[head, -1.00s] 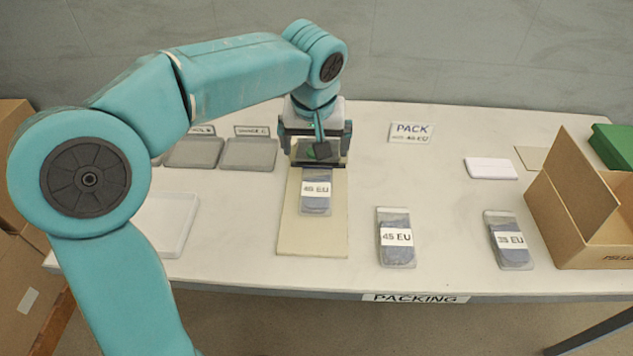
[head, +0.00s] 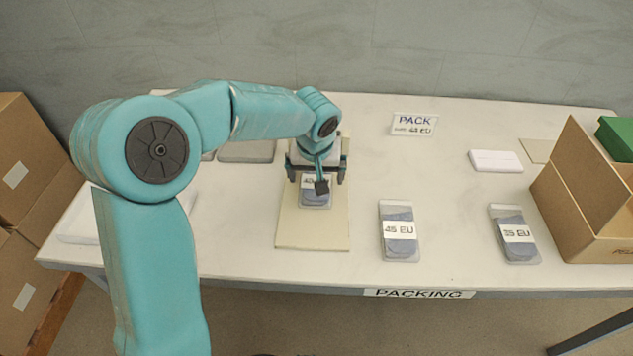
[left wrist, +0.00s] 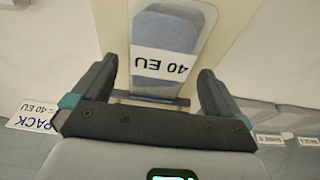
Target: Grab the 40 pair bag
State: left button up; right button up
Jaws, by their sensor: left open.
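The 40 EU bag (head: 314,204) is a clear pouch with a blue-grey pair inside and a white label. It lies on the cream board (head: 300,235), partly hidden by my left gripper in the head view. My left gripper (head: 316,180) is open over the bag's far end and points down. In the left wrist view the bag (left wrist: 170,60), its label reading 40 EU, shows beyond and between the two open fingers (left wrist: 156,70). The fingers are not closed on it. My right gripper is not in view.
A 45 EU bag (head: 399,232) and a bag that seems marked 39 EU (head: 515,235) lie to the right. The PACK card (head: 414,124) stands at the back. An open carton (head: 590,215) is at the right end. Grey trays (head: 246,151) sit behind my left arm.

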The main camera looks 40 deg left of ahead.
pick_arm(q)
jog(key=shift+w+a+f, duration=0.1)
jog(key=shift+w+f, duration=0.05)
jog(key=shift+f, duration=0.4)
jog(key=c, duration=1)
jog(key=shift+c, duration=0.7)
jog(key=shift+r, duration=0.2)
